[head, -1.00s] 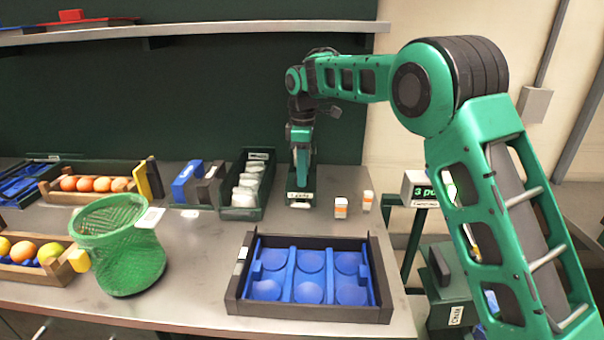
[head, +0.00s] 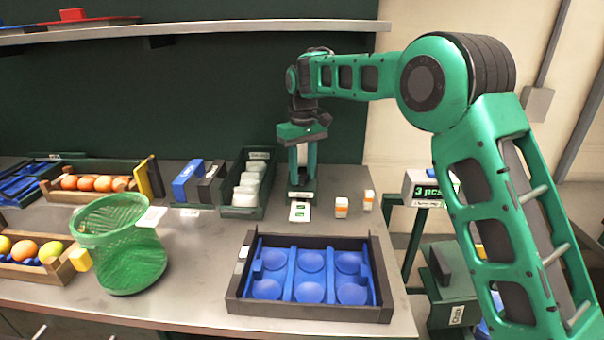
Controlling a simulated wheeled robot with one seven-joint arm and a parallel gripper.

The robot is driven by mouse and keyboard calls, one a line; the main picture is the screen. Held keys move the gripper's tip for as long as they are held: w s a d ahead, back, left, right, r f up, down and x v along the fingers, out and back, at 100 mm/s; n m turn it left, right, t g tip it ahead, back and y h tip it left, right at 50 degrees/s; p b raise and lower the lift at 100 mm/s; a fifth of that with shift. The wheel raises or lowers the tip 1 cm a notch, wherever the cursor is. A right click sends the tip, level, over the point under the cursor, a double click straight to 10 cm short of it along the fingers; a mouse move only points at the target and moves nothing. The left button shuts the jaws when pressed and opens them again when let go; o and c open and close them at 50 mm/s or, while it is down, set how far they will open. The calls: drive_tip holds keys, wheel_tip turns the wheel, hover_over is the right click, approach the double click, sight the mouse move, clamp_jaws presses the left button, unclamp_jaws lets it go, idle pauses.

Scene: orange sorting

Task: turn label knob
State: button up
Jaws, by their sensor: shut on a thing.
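My gripper (head: 303,186) points straight down over the small dark label device (head: 311,198) at the back of the table, right of the dark green bin. Its two green fingers come down onto the top of the device. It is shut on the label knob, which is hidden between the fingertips. A white label with green print (head: 300,211) lies at the front of the device.
Two small white-and-orange boxes (head: 341,206) (head: 368,200) stand close to the right of the device. A dark tray with blue cups (head: 238,303) lies in front. A green mesh basket (head: 130,260) and fruit crates (head: 78,199) are at left. A display (head: 430,190) reads "3 pcs".

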sight(302, 175)
drive_tip(key=m, duration=0.6)
drive_tip(key=shift+w+r, duration=0.15)
idle(0.3)
drive_tip(key=o, duration=1)
drive_tip(key=shift+o, duration=0.4)
drive_tip(key=shift+a, duration=0.1)
wheel_tip(302, 175, up, 7)
drive_tip(key=shift+r, duration=0.1)
